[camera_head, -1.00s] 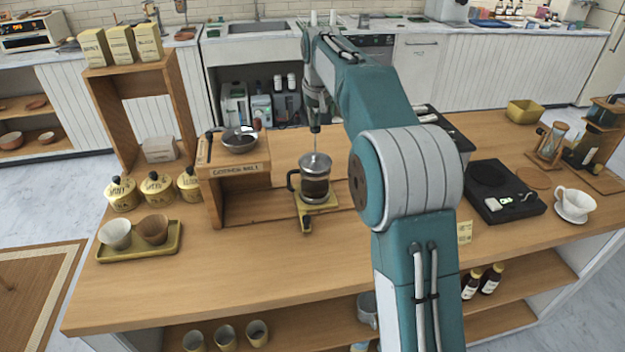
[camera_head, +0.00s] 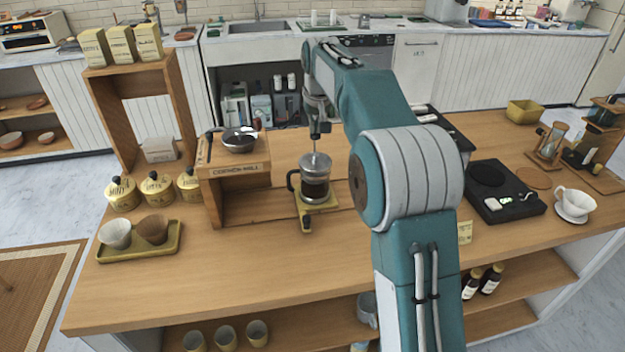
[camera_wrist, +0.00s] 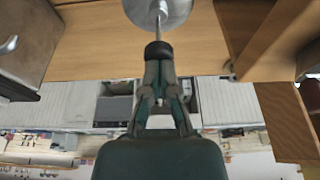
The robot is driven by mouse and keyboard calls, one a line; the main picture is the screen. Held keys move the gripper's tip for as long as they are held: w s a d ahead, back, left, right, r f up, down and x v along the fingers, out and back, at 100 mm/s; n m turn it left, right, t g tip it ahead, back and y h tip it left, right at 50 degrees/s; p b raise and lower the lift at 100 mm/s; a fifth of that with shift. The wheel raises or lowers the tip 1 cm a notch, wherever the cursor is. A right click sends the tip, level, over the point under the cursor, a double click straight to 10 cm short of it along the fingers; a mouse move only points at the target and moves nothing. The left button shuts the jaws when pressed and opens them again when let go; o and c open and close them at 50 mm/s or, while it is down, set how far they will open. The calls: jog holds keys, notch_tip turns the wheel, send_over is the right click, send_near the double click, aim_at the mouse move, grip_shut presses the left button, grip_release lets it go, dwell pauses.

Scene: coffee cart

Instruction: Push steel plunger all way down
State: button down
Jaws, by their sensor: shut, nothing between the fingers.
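The glass coffee press (camera_head: 315,188) stands upright on a small yellow stand on the wooden counter, with dark contents. Its steel plunger rod (camera_head: 315,151) rises above the round metal lid; a length of rod shows between lid and gripper. In the wrist view the lid (camera_wrist: 158,8) is at the top edge, and the rod (camera_wrist: 160,27) runs to a black knob (camera_wrist: 158,50). My gripper (camera_wrist: 158,66) is shut with its fingertips at the knob; I cannot tell if they touch it. In the head view my gripper (camera_head: 318,128) is above the press.
The wooden stand (camera_head: 240,185) with a metal bowl (camera_head: 240,139) is close to the left of the press. A black scale (camera_head: 503,190) and a white dripper cup (camera_head: 572,203) are to the right. The counter front (camera_head: 270,270) is clear.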

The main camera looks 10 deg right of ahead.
aim_at(315, 139)
jog(key=shift+f, duration=2.05)
dwell(0.5)
jog(key=shift+r, duration=4.05)
